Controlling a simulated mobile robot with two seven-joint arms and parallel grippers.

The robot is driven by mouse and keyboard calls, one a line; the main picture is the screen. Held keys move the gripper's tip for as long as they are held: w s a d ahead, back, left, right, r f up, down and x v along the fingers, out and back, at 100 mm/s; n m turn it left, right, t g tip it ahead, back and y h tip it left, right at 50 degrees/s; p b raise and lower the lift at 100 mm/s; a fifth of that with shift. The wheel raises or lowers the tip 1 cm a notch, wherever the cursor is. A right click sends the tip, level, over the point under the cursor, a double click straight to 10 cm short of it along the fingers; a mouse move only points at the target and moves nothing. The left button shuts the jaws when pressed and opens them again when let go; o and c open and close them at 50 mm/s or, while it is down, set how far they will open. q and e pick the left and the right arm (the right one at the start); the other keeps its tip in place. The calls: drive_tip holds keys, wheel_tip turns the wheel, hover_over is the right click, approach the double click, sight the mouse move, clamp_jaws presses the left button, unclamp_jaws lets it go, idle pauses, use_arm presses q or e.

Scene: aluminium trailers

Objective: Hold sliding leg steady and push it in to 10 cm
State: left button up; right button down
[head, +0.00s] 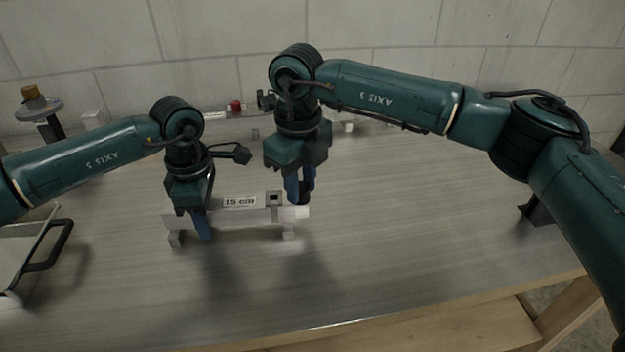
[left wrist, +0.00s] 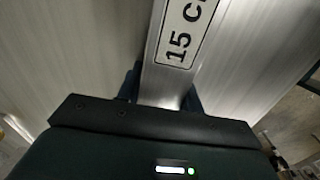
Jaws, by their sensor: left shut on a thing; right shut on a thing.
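A pale aluminium tube with a "15 cm" label (head: 240,202) lies level on small feet on the workbench. The tube also shows in the left wrist view (left wrist: 170,75), running up between my left fingers. My left gripper (head: 202,224) is shut on the tube near its left end, blue fingers on either side. A light end piece, which looks like the sliding leg (head: 302,212), sticks out at the tube's right end. My right gripper (head: 299,196) points down at this end and is shut on the piece. Its exact contact is partly hidden by the fingers.
The workbench (head: 400,220) is bare in front and to the right. A tray with a dark handle (head: 48,250) stands at the left edge. A dark post with a brass top (head: 38,103), a red item (head: 236,105) and small blocks stand along the back near the wall.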

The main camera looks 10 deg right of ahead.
use_arm(q)
drive_tip(key=shift+d, duration=0.25)
use_arm(e)
drive_tip(key=shift+a, duration=0.2)
drive_tip(key=c, duration=1.4)
unclamp_jaws()
use_arm(q)
drive_tip(key=shift+a, duration=0.1)
use_arm(e)
drive_tip(key=o, duration=0.3)
drive_tip(key=shift+d, duration=0.1)
drive_tip(key=shift+r, duration=0.1)
wheel_tip(320, 180, up, 12)
use_arm(q)
drive_tip(key=o, duration=1.3)
drive_tip(key=shift+r, duration=0.15)
